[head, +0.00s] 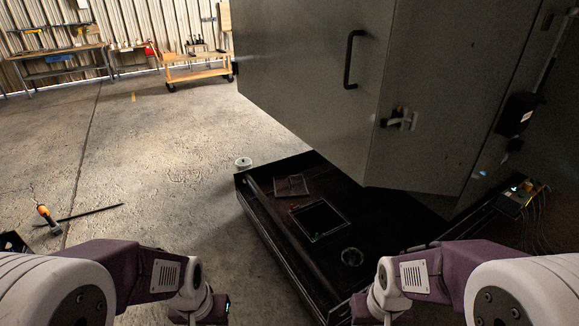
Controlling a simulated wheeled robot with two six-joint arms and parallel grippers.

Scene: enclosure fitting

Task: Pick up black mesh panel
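A small dark rectangular panel (291,185) lies on the black base of the enclosure, near its far left corner. It may be the black mesh panel, but mesh is too small to make out. A square frame or cutout with a pale rim (319,220) is just nearer to me on the same base. My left gripper (208,311) is at the bottom edge, left of the base, and mostly cut off. My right gripper (362,311) is at the bottom edge by the base's near end, also mostly cut off. Neither one's fingers show, and both are well apart from the panel.
The tall grey cabinet (310,60) with a black handle overhangs the black base (385,215) at right. A round part (352,257) sits on the base. A white roll (243,163) stands beside it. Tools (45,214) lie on the left floor. The middle-left floor is clear.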

